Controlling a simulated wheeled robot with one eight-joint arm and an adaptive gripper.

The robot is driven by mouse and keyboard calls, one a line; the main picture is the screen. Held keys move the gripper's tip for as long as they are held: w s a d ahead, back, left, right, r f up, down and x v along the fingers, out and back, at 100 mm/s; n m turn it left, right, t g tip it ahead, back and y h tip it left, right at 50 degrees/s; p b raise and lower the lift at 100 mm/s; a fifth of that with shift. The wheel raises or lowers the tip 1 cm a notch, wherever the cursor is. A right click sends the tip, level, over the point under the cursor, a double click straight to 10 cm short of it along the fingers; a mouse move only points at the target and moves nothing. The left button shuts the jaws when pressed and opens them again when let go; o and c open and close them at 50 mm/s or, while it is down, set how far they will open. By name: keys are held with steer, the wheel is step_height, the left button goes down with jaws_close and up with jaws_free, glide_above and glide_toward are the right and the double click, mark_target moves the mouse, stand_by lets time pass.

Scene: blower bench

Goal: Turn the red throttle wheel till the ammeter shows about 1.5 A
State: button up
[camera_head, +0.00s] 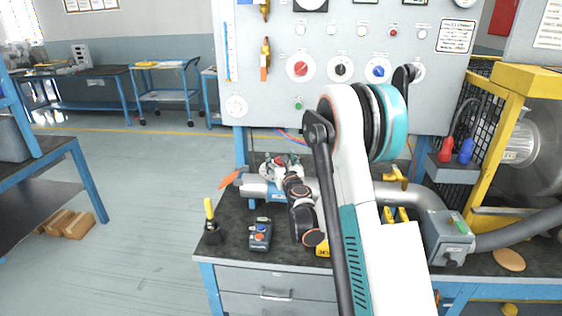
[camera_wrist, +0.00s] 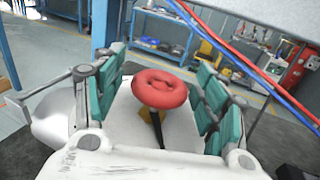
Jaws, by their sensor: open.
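The red throttle wheel (camera_wrist: 160,90) is in the wrist view, a thick red ring on a dark stem with a yellow part below it. My gripper (camera_wrist: 161,68) is open, with teal finger pads on the left and right of the wheel. A gap shows between the wheel and the pads on both sides. In the head view my arm reaches down to the pipe (camera_head: 322,188) on the bench, and my own arm and gripper largely hide the wheel there. A dial (camera_head: 311,4) is cut off at the top of the grey panel; I cannot tell whether it is the ammeter, and no reading shows.
The panel (camera_head: 262,112) with knobs and buttons stands behind the bench (camera_head: 232,236). A yellow-handled tool (camera_head: 210,222) and a control box (camera_head: 260,236) are at the bench's left. Red and blue hoses (camera_wrist: 226,46) cross near my gripper. A yellow-framed blower (camera_head: 520,150) is right.

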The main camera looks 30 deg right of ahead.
steer(key=v, duration=1.2)
stand_by(0.3)
steer(key=s+a+r+n+g+y, duration=0.1)
steer(key=s+a+r+n+y, duration=0.25)
steer(key=a+n, duration=0.35)
steer(key=s+a+r+n+g+y, duration=0.1)
steer(key=s+a+r+n+y, duration=0.1)
steer(key=a+r+n, duration=0.35)
steer(key=s+a+r+n+g+y, duration=0.2)
steer(key=a+n, duration=0.5)
steer(key=n, duration=0.3)
steer(key=s+f+n+g+h, duration=0.1)
steer(key=s+f+n+g, duration=0.1)
steer(key=s+n, duration=0.6)
steer(key=s+f+n+g+h, duration=0.2)
steer(key=s+n, duration=0.6)
steer(key=s, duration=0.9)
steer(key=shift+a+f+g, duration=0.3)
steer(key=shift+f+g, duration=0.4)
steer(key=shift+g, duration=0.5)
